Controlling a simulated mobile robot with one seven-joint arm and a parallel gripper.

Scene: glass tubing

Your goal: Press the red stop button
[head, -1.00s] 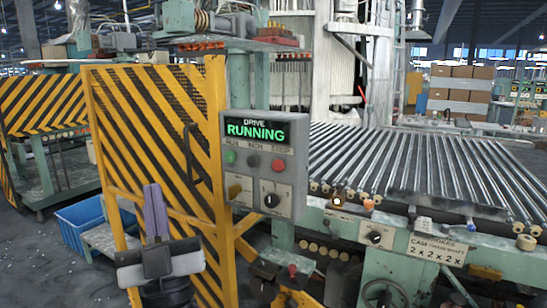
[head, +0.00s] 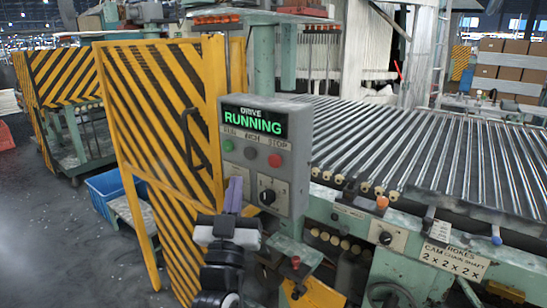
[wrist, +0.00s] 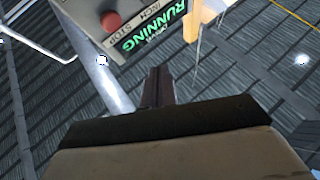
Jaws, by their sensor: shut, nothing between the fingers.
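The red stop button (head: 274,160) is the rightmost in a row on the grey control box (head: 297,185), under the word STOP. It also shows in the wrist view (wrist: 111,21), upside down at the top. The display (head: 253,122) reads DRIVE RUNNING in green. My gripper (head: 234,183) is shut and empty, its fingers pointing up in front of the box's lower left. The red button is above and right of the fingertips in the head view. In the wrist view the closed fingers (wrist: 157,75) are apart from the button, which is above and left of them.
A green button (head: 228,146) and a dark inch button (head: 250,153) sit left of the red one. A black knob (head: 267,197) is below. A yellow-black striped gate (head: 155,120) stands left, and a roller conveyor (head: 430,150) is right.

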